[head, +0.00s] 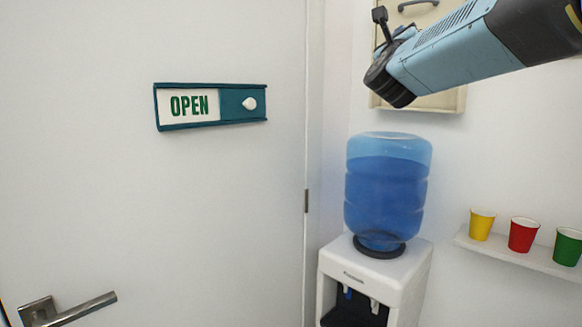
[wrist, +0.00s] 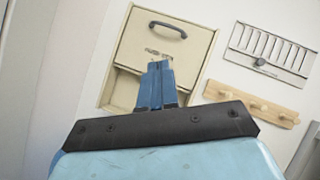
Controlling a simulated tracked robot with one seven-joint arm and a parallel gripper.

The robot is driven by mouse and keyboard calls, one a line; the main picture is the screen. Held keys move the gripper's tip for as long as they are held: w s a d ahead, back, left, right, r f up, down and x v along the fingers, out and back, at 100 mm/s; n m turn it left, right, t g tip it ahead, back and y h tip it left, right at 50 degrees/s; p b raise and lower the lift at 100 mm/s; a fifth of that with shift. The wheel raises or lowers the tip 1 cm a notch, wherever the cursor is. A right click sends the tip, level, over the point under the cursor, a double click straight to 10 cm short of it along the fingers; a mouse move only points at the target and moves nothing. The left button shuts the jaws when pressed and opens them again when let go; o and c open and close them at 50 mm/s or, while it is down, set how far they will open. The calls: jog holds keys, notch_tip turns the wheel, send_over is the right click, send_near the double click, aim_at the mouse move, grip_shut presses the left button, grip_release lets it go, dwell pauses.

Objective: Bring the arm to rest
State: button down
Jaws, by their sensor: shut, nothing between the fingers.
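My gripper (wrist: 159,66) shows in the wrist view as two blue fingers pressed together, with nothing between them. Its tips appear in front of a cream wall box with a dark handle. The gap between the tips and the box cannot be judged. In the head view my light-blue arm reaches in from the upper right. Its dark end is raised above the water cooler, in front of the cream box. The fingers cannot be clearly made out there.
The cream wall box (wrist: 188,58) hangs beside a wire rack (wrist: 270,50) and a wooden peg rail (wrist: 250,103). Below my arm stands a water cooler (head: 408,262) with a blue bottle (head: 387,190). A shelf (head: 500,250) holds yellow, red and green cups. A door (head: 230,220) bears an OPEN sign (head: 211,106).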

jog(key=s+a+f+n+g+y, duration=0.2)
jog(key=s+f+n+g+y, duration=0.25)
jog(key=f+n, duration=0.6)
jog(key=s+a+f+n+g+y, duration=0.3)
jog(key=s+f+n+y, duration=0.25)
jog(key=f+n, duration=0.55)
jog(key=s+d+f+n+g, duration=0.2)
jog(key=s+f+n+g, duration=0.2)
jog(key=s+f+n, duration=0.2)
jog(key=s+d+f+n+g, duration=0.1)
jog(key=s+f+n+g, duration=0.4)
jog(key=s+f, duration=0.5)
jog(key=shift+s+d+f+n+h, duration=0.3)
jog(key=shift+s+d+f+n, duration=0.1)
jog(key=shift+s+n, duration=0.25)
jog(key=shift+d, duration=0.15)
